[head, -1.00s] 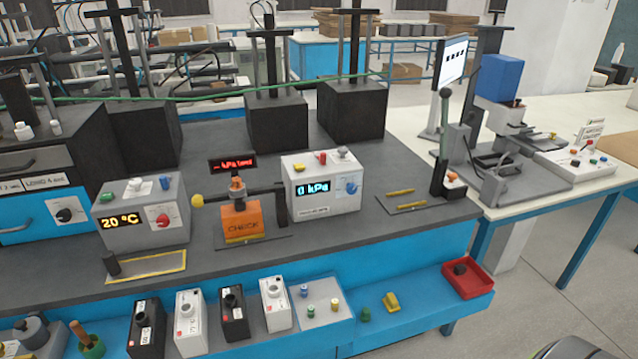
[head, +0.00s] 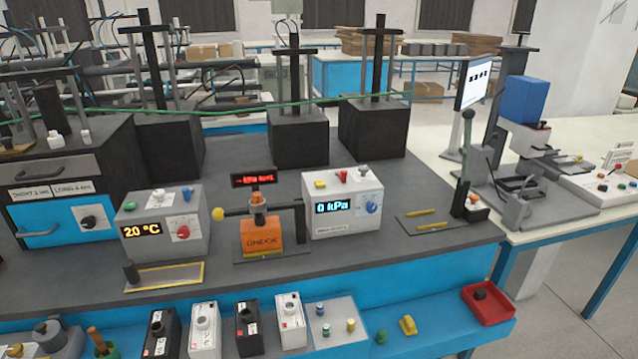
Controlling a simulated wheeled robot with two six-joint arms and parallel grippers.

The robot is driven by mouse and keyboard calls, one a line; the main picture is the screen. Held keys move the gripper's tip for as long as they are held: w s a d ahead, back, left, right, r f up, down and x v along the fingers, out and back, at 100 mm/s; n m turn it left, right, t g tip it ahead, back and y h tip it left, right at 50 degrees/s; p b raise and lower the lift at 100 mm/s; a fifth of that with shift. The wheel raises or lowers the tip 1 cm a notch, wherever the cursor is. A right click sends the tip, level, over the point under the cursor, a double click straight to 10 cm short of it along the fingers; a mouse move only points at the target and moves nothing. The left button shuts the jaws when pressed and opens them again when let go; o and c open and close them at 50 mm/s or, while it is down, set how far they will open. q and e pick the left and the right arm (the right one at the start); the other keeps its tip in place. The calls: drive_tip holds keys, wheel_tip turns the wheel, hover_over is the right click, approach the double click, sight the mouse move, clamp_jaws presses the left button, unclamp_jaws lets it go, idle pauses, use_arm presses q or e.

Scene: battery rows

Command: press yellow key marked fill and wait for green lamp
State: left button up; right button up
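A white box (head: 343,222) with a cyan display reading 0 kPa stands on the grey bench top. On its top sit a yellow key (head: 320,185), a red key (head: 342,175) and a grey knob; a blue dial (head: 372,207) is on its front. Any marking on the yellow key is too small to read. I see no lit green lamp on this box. An orange block (head: 261,237) reading CHECK stands left of it, under a small red-lettered display (head: 257,180). Neither of my grippers is in view.
A grey box (head: 164,226) reading 20 °C, with a green key (head: 130,206), stands further left. Black and white battery-like boxes stand on the lower blue shelf. A red tray (head: 489,312) is at its right end. A lever stand (head: 468,195) is right of the white box.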

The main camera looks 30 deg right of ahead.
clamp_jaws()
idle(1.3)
